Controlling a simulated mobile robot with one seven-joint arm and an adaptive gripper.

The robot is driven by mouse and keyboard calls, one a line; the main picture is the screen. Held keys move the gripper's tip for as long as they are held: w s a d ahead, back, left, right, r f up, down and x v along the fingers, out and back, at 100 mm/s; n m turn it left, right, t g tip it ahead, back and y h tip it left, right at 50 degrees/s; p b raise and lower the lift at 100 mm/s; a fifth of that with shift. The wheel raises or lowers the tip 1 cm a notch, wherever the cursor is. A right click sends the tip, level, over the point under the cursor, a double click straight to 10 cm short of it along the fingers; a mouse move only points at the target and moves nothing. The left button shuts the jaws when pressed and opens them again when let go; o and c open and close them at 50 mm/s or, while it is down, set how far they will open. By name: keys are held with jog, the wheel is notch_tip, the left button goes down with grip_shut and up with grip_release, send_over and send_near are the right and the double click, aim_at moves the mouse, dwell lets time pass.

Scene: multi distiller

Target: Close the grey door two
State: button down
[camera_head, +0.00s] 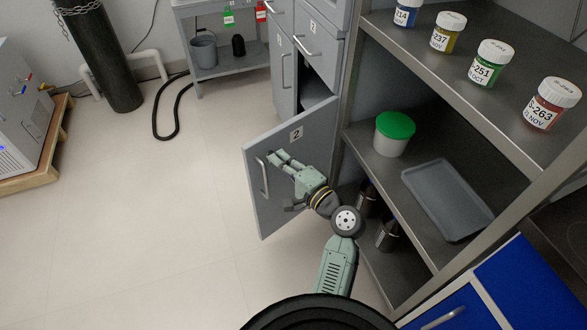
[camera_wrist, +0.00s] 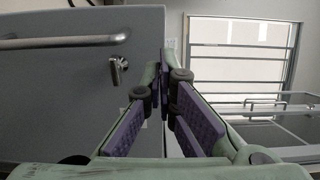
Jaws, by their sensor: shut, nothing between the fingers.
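The grey door two (camera_head: 285,190), with a white label "2", stands swung out from the grey cabinet. Its bar handle (camera_head: 263,178) is near its left edge. In the wrist view the door (camera_wrist: 60,90) fills the left side, with the handle (camera_wrist: 65,42) and a lock with a key (camera_wrist: 118,69). My gripper (camera_head: 273,157) is shut and empty, in front of the door's upper part, near the top of the handle. In the wrist view the closed fingertips (camera_wrist: 167,62) overlap the door's right edge. I cannot tell whether they touch it.
The cabinet opening (camera_head: 316,90) shows dark behind the door. An open shelf unit (camera_head: 385,160) stands close on the right, with a green-lidded tub (camera_head: 394,133), a grey tray (camera_head: 447,199) and several labelled jars. The floor (camera_head: 170,220) left of the door is clear.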

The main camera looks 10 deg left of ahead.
aim_at(261, 143)
jog(key=shift+p+x, duration=0.4)
jog(key=shift+x, duration=2.3)
